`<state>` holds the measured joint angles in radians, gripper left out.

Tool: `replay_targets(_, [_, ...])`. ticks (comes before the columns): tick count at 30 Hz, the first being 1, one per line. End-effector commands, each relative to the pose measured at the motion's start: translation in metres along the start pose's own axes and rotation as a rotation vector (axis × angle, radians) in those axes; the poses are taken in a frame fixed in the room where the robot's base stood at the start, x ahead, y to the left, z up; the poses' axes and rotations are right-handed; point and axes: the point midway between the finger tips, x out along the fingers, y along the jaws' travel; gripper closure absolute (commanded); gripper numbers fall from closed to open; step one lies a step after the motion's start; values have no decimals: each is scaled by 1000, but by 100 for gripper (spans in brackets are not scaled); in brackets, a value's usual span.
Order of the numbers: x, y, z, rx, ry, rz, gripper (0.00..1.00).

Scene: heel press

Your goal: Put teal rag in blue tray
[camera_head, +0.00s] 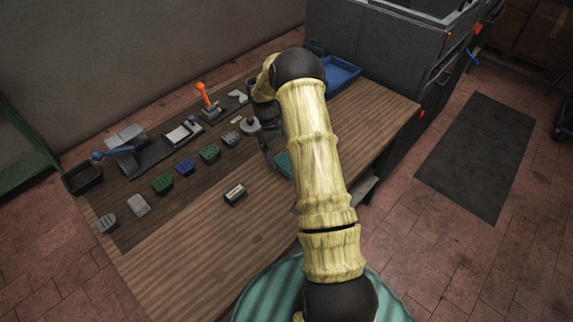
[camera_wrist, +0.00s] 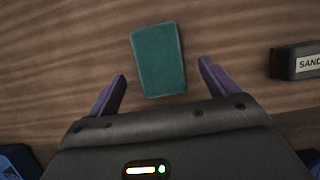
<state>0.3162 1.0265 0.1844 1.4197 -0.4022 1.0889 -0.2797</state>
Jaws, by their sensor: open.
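The teal rag (camera_wrist: 159,60) lies flat on the wooden bench in the wrist view, just ahead of my gripper and between the lines of its two fingers. It also shows partly in the head view (camera_head: 284,165), mostly hidden behind my arm. My gripper (camera_wrist: 162,82) is open and empty, its purple fingers apart; whether they are above or level with the rag is unclear. The blue tray (camera_head: 342,72) sits at the far right end of the bench, beyond my arm, which hides its left part.
A dark block labelled SAND (camera_wrist: 297,62) lies right of the rag in the wrist view. Green, blue and grey pieces (camera_head: 162,183) line a dark mat. The bench front (camera_head: 200,260) is clear.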

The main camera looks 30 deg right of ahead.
Motion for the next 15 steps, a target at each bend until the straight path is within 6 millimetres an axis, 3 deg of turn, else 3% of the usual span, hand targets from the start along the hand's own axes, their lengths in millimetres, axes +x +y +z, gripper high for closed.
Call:
replay_targets(6, [29, 0, 3, -1, -4, -1, 15])
replay_targets(15, [33, 0, 2, -1, -1, 1, 15])
